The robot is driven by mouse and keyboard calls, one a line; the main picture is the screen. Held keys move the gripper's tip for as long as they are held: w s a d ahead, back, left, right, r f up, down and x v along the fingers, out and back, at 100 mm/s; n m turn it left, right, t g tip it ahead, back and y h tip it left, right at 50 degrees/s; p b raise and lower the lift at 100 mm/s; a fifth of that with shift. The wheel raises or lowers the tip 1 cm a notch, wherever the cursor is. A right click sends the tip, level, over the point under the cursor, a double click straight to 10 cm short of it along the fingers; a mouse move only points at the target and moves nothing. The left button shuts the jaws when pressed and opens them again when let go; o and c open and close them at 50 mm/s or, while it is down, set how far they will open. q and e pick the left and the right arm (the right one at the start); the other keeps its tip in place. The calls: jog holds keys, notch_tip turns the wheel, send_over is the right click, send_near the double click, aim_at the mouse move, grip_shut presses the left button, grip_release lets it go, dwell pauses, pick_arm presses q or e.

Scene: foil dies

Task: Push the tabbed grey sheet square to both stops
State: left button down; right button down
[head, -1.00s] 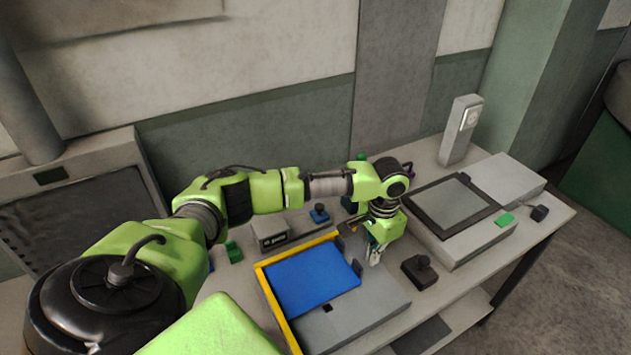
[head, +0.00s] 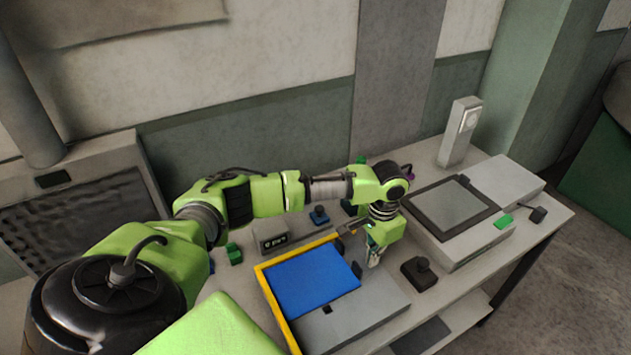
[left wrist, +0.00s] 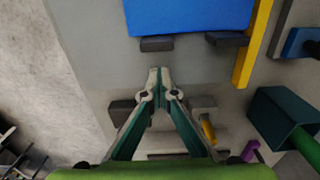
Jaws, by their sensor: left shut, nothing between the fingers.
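The sheet lying against the stops is blue (head: 308,278), not grey. It rests on a grey plate (head: 375,310), with yellow stop bars (head: 272,300) along its left and back sides. In the left wrist view the blue sheet (left wrist: 190,15) has two dark tabs (left wrist: 157,44) at its near edge. The yellow bar (left wrist: 252,45) runs along its right side there. My left gripper (head: 373,264) is shut and empty, just right of the sheet. In the left wrist view its fingertips (left wrist: 159,72) are together, a small gap short of the tabs. My right gripper is out of view.
A dark knobbed block (head: 419,271) stands right of the plate. A dark-framed grey panel (head: 455,203) on a low box lies further right, near a green piece (head: 503,221).

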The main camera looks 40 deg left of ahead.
pick_arm(q)
jog(key=shift+s+a+p, duration=0.3)
jog(key=shift+s+p, duration=0.5)
jog(key=shift+p, duration=0.05)
jog(key=shift+s+a+p, duration=0.25)
jog(key=shift+s+p, duration=0.55)
jog(key=shift+f, duration=0.1)
